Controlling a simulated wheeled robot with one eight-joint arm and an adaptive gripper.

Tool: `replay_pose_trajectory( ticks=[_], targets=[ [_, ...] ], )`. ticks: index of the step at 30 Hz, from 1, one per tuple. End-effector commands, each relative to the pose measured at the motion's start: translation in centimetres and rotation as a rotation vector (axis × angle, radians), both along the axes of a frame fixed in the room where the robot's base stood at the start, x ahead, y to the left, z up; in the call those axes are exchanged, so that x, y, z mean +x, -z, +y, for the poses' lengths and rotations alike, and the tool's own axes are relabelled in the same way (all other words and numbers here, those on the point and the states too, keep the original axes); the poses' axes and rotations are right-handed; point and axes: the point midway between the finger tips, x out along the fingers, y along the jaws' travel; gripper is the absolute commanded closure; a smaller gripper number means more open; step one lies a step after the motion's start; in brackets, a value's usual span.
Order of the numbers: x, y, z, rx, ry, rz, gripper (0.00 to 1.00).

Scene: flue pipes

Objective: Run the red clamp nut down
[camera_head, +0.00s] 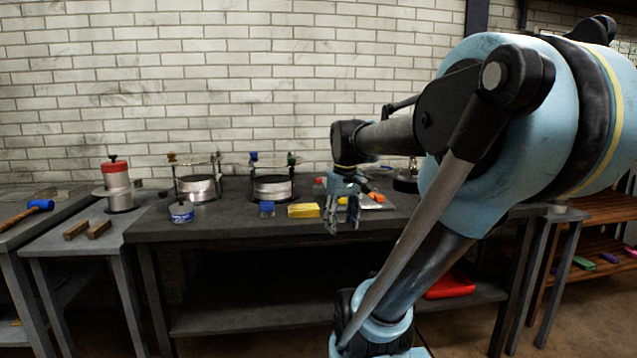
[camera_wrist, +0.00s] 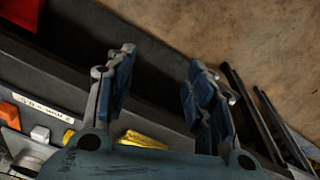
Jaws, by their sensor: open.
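My gripper (camera_head: 343,226) hangs fingers down at the front edge of the dark workbench in the head view. In the wrist view my gripper (camera_wrist: 160,72) is open, with nothing between its blue-padded fingers. A small red piece (camera_head: 319,182) shows just left of my wrist, toward the back of the bench; it is too small to tell whether it is the red clamp nut. Two metal pipe sections in clamp frames stand further left. The left frame (camera_head: 172,158) has a yellow nut; the middle frame has a blue nut (camera_head: 253,156) and a green nut (camera_head: 291,159).
A red-topped canister (camera_head: 115,172) stands on the left table. A red bin (camera_head: 450,285) lies below. Bare floor shows in the wrist view.

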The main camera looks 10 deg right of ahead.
Motion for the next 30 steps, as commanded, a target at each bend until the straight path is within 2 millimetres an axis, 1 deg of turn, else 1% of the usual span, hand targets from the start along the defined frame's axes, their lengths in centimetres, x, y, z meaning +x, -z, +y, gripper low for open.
replay_pose_trajectory(
  ticks=[1, 5, 6, 11, 15, 17, 18, 20, 24, 30],
  targets=[
    [1.6, -1.5, 0.0, -0.004, -0.029, 0.004, 0.51],
    [5.4, -4.8, 0.0, -0.016, -0.113, 0.019, 0.51],
    [6.6, -5.7, 0.0, -0.019, -0.139, 0.023, 0.51],
    [11.6, -9.1, 0.0, -0.032, -0.244, 0.038, 0.51],
    [15.9, -11.7, 0.0, -0.041, -0.334, 0.052, 0.51],
    [17.8, -12.7, 0.0, -0.045, -0.374, 0.058, 0.51],
    [19.1, -13.3, 0.0, -0.047, -0.4, 0.061, 0.51],
    [21.0, -14.1, 0.0, -0.051, -0.439, 0.067, 0.51],
    [25.4, -15.7, -0.1, -0.057, -0.531, 0.081, 0.51],
    [31.6, -17.3, -0.1, -0.064, -0.662, 0.099, 0.51]
  ],
)
